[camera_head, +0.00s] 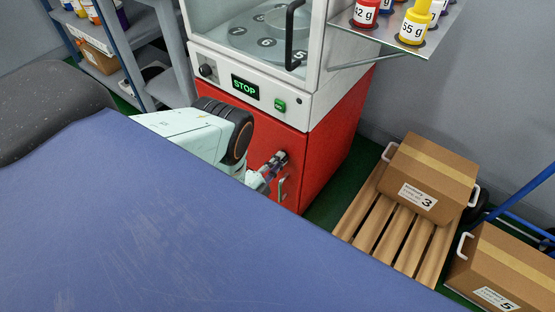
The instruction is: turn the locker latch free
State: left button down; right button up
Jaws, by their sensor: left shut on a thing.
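The red locker (333,150) is the lower part of the white machine, with its door facing me. My left arm reaches in from the left, and my left gripper (274,168) is at the door's right side. It is shut on the small latch (282,157), which is mostly hidden by the fingers, so its angle cannot be told. A thin pale green handle (283,188) shows on the door just below the gripper. The door looks closed. My right gripper is not in view.
Above the locker is a control panel with a STOP display (245,87) and a green switch (280,105). A shelf with bottles (414,22) juts out at upper right. A wooden pallet (388,237) and cardboard boxes (433,168) stand on the right. Grey shelving (172,50) stands at left.

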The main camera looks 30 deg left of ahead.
pick_arm(q)
jog(key=shift+w+r+m+p, duration=0.1)
jog(key=shift+w+m+p, duration=0.05)
jog(key=shift+m, duration=0.7)
jog(key=shift+w+m+p, duration=0.1)
jog(key=shift+m+p, duration=0.05)
jog(key=shift+m, duration=1)
jog(key=c, duration=1.4)
grip_release()
jog(key=shift+o, duration=0.2)
jog(key=shift+s, duration=0.15)
jog(key=s, duration=0.7)
jog(key=shift+s+a, duration=0.2)
jog(key=shift+a, duration=0.05)
